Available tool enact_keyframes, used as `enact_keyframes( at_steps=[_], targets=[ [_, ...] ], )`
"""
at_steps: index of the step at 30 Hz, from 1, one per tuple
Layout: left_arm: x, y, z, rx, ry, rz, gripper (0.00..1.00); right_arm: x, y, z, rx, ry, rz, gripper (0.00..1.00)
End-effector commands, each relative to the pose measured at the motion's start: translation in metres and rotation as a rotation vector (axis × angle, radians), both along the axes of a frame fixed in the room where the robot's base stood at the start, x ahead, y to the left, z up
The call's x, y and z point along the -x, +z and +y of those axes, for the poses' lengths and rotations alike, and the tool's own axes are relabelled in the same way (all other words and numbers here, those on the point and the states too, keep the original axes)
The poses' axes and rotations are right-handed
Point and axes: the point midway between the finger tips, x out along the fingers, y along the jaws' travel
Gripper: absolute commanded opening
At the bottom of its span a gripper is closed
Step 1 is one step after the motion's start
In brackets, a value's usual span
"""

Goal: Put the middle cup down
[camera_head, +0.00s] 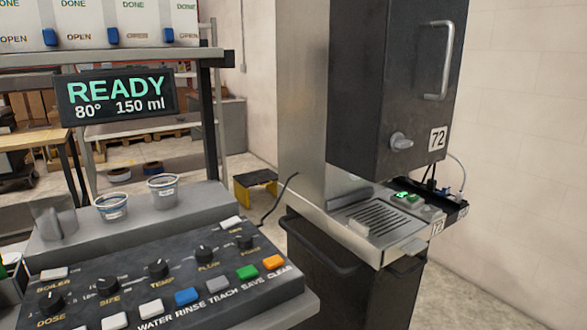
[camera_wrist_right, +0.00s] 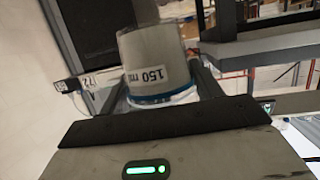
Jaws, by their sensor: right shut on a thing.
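In the right wrist view my right gripper (camera_wrist_right: 160,84) is shut on a pale cup (camera_wrist_right: 145,50) with a white label reading 150 ml and a blue band. The label appears upside down in this view. What lies under the held cup is hidden, and I cannot tell whether it touches anything. Neither gripper shows in the head view.
The control panel (camera_head: 150,285) with knobs and coloured buttons fills the front left. A display (camera_head: 117,95) reads READY, 80°, 150 ml. A dark dispenser (camera_head: 385,90) marked 72 stands at the right above a drip tray (camera_head: 375,222). A grey block (camera_head: 54,220) stands left of the cups.

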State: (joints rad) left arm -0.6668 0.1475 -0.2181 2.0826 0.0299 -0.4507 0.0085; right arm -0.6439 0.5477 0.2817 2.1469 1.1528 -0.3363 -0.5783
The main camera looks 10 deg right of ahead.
Motion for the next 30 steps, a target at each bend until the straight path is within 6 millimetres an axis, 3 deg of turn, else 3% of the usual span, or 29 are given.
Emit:
enact_keyframes(
  at_steps=[9,18,24,30],
  targets=[
    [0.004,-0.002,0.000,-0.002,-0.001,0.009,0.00,-0.005,-0.002,0.063,-0.013,-0.085,-0.009,0.33],
    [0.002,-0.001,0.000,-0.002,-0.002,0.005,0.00,-0.014,0.037,0.117,-0.012,-0.204,-0.008,0.33],
    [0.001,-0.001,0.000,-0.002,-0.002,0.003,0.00,-0.016,0.059,0.131,-0.008,-0.259,-0.004,0.33],
    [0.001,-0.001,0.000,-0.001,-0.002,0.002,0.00,-0.016,0.062,0.133,-0.003,-0.268,-0.001,0.33]
  ],
)
